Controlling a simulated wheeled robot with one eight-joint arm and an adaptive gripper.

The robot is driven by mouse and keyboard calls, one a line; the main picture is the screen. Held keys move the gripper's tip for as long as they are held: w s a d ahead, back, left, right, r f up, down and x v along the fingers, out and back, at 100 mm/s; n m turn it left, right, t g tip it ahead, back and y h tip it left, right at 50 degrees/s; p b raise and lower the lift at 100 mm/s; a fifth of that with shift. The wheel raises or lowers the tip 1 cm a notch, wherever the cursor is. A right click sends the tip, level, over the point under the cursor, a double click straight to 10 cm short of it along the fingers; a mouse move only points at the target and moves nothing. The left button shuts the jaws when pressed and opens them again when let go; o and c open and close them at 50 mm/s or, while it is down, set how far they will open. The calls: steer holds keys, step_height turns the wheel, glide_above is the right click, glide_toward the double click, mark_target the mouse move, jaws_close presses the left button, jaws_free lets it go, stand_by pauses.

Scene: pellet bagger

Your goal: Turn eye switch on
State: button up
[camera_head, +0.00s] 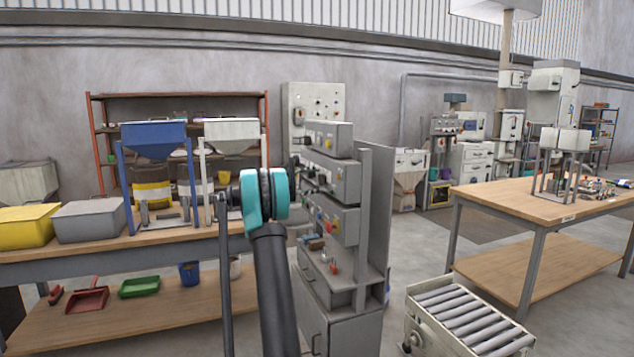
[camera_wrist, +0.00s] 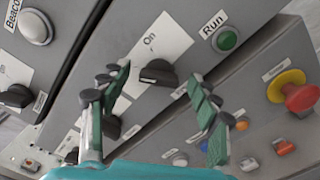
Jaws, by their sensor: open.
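In the wrist view, my gripper (camera_wrist: 159,80) is open, with one green finger on each side of a black rotary switch (camera_wrist: 158,72). The switch sits on a grey panel beside a white label that reads "On". Its handle lies roughly across the picture. I cannot tell whether the fingers touch it, and no "eye" label is readable. A second black knob (camera_wrist: 112,128) shows lower left, close to the left finger. In the head view, the grey control boxes (camera_head: 333,178) stand beyond my arm, and my gripper cannot be made out there.
A green "Run" button (camera_wrist: 227,39) is at the upper right of the switch. A red mushroom button on a yellow base (camera_wrist: 299,94) is at the right. A "Beacon" lamp (camera_wrist: 35,27) is at the upper left. A roller conveyor (camera_head: 465,318) stands at the front right.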

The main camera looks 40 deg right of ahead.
steer(key=shift+s+d, duration=0.1)
steer(key=shift+d, duration=0.2)
steer(key=shift+c, duration=0.6)
steer(key=c, duration=1)
steer(key=shift+c, duration=0.2)
steer(key=shift+m, duration=0.4)
steer(key=m, duration=0.5)
steer(key=shift+f+m, duration=0.15)
steer(key=shift+m, duration=0.15)
steer(key=m, duration=0.5)
steer(key=shift+f, duration=0.15)
steer(key=shift+m, duration=0.4)
